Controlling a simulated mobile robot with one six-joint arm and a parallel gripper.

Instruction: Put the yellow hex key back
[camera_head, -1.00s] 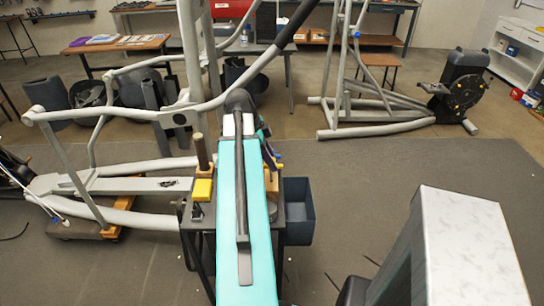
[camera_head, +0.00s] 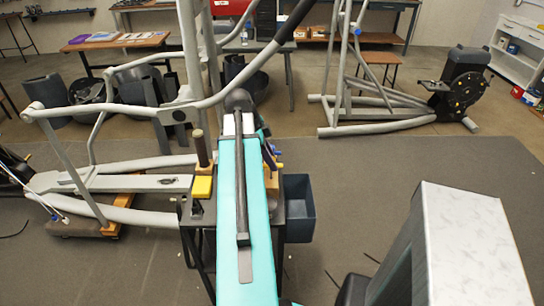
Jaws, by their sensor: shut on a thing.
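The teal link of my arm stretches up the middle of the head view. My gripper cannot be made out; it seems hidden beyond or behind the arm. I cannot make out a yellow hex key for certain. A yellow block (camera_head: 202,187) sits on the small dark work table (camera_head: 190,214), just left of my arm, beside an upright brown cylinder (camera_head: 201,148). It is too small in view to tell what it is. Dark and brown items, with a small blue spot, show at the right edge of my arm, partly hidden by it.
A dark blue bin (camera_head: 299,210) hangs right of the work table. A grey elliptical frame (camera_head: 140,184) stands at the left, and another machine (camera_head: 459,90) stands at the back right. A white-topped box (camera_head: 468,240) blocks the front right.

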